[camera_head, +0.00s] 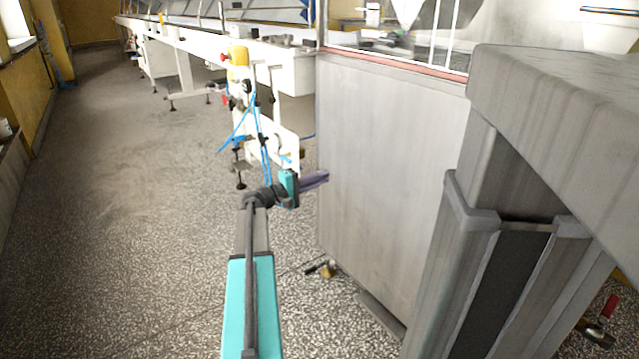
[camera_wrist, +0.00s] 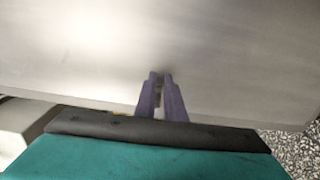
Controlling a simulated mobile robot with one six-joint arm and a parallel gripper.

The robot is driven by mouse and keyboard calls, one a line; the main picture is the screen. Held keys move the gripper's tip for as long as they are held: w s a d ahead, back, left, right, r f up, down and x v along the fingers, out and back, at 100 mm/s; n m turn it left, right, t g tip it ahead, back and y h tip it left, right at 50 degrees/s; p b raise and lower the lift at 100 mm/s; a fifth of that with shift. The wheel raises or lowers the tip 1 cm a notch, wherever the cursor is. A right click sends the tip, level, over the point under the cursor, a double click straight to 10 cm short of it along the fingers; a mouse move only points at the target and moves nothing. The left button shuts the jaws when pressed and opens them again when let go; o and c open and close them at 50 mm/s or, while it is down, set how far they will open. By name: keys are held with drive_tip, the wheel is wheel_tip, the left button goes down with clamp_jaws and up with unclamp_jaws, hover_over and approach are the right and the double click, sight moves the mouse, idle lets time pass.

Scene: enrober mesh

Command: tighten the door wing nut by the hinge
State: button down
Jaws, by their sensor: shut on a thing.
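My gripper (camera_head: 324,177) reaches to the left edge of a large grey metal panel (camera_head: 392,170). In the wrist view its two purple fingers (camera_wrist: 161,77) point at the plain grey panel (camera_wrist: 80,50), nearly parallel with a narrow gap between them. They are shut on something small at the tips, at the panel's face. The thing held is mostly hidden by the fingers; I take it to be the door wing nut, but its wings and the hinge cannot be made out in either view.
A long white machine line (camera_head: 190,45) with a yellow-and-red emergency stop (camera_head: 238,58) and blue hoses (camera_head: 262,130) stands behind my gripper. A grey housing (camera_head: 560,95) fills the right. Small items (camera_head: 325,269) lie on the floor by the panel. The speckled floor (camera_head: 120,200) at left is clear.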

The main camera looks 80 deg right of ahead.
drive_tip(key=shift+s, duration=0.2)
idle(0.3)
drive_tip(key=c, duration=1.8)
unclamp_jaws()
drive_tip(key=shift+c, duration=0.2)
drive_tip(key=shift+w, duration=0.1)
drive_tip(key=p+v, duration=0.4)
drive_tip(key=v, duration=0.9)
drive_tip(key=shift+w+a, duration=0.25)
drive_tip(key=shift+w, duration=0.05)
